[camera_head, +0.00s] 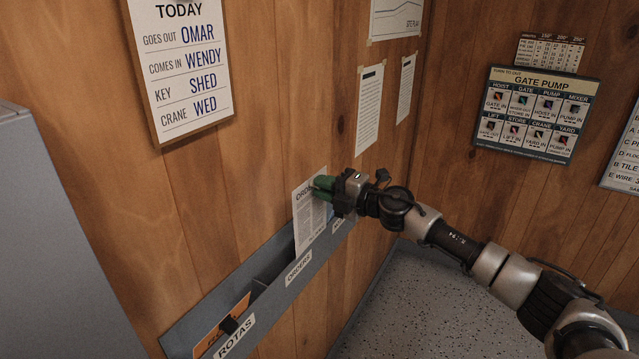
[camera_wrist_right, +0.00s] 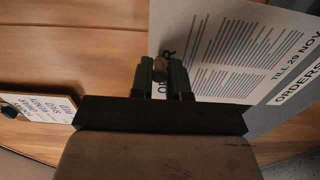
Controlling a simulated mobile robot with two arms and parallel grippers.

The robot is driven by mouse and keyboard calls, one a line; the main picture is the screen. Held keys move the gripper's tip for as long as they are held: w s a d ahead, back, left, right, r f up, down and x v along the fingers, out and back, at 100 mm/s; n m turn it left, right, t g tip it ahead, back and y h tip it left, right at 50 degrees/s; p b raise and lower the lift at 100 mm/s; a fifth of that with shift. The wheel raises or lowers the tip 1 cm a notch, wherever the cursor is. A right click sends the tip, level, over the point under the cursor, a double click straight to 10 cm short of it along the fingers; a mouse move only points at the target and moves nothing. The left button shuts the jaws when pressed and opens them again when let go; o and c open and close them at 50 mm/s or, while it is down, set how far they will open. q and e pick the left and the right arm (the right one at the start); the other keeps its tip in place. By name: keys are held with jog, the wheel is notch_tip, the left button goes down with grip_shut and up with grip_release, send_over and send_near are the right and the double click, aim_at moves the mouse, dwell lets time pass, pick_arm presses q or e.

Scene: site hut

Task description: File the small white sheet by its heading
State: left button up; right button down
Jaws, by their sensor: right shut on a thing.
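A small white sheet (camera_head: 309,217) with a heading beginning "ORD" is upright against the wall at a grey wall rack (camera_head: 284,284). Its lower edge is at the pocket labelled ORDERS; I cannot tell how deep it sits. My left gripper is out of view.
An orange item (camera_head: 222,322) with a dark knob sits in the ROTAS pocket. A third label is mostly hidden behind the sheet and gripper. A TODAY board (camera_head: 184,68) hangs above. A grey cabinet (camera_head: 55,230) stands at left. The speckled floor (camera_head: 425,315) is clear.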

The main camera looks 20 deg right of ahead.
aim_at(312, 198)
jog(key=shift+w+a+f, duration=0.1)
jog(key=shift+w+a, duration=0.15)
jog(key=shift+w, duration=0.05)
jog(key=shift+f+b+x, duration=0.15)
jog(key=shift+b+x, duration=0.2)
jog(key=shift+x, duration=0.4)
jog(key=shift+f+b+x, duration=0.15)
jog(key=shift+b+x, duration=0.2)
jog(key=shift+x, duration=0.4)
jog(key=shift+r, duration=0.1)
jog(key=shift+a, duration=0.1)
jog(key=shift+w+a+p, duration=0.25)
jog(key=shift+w+p, duration=0.05)
jog(key=shift+w, duration=0.05)
jog(key=shift+p, duration=0.5)
jog(key=shift+f+b, duration=1)
jog(key=shift+f, duration=0.6)
